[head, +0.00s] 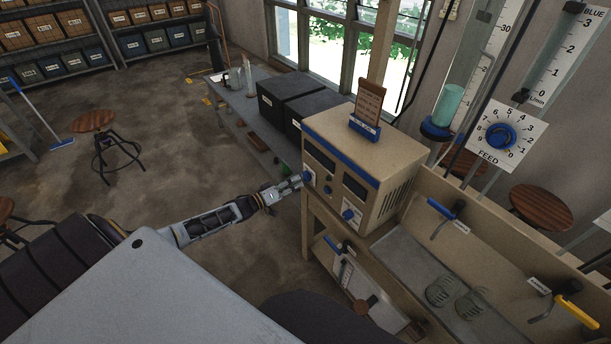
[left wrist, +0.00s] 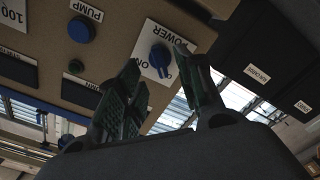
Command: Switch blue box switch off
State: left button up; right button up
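A beige control box (head: 385,160) with a blue stripe stands on a bench right of centre in the head view. In the left wrist view its panel has a blue POWER knob (left wrist: 160,56) on a white plate with an ON mark; the other mark is partly hidden by a finger. I cannot tell which mark the knob points at. A blue PUMP knob (left wrist: 81,29) is beside it. My left gripper (head: 296,182) is at the panel's left side. In the wrist view its fingers (left wrist: 161,72) are apart, with the POWER knob between the tips; contact is unclear. My right gripper is not seen.
Dark boxes (head: 302,100) sit on the bench behind the control box. Open floor (head: 180,130) lies left.

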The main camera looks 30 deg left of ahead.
pick_arm(q)
jog(key=shift+p+v, duration=0.5)
jog(key=shift+v, duration=0.7)
jog(key=v, duration=1.2)
dwell(0.9)
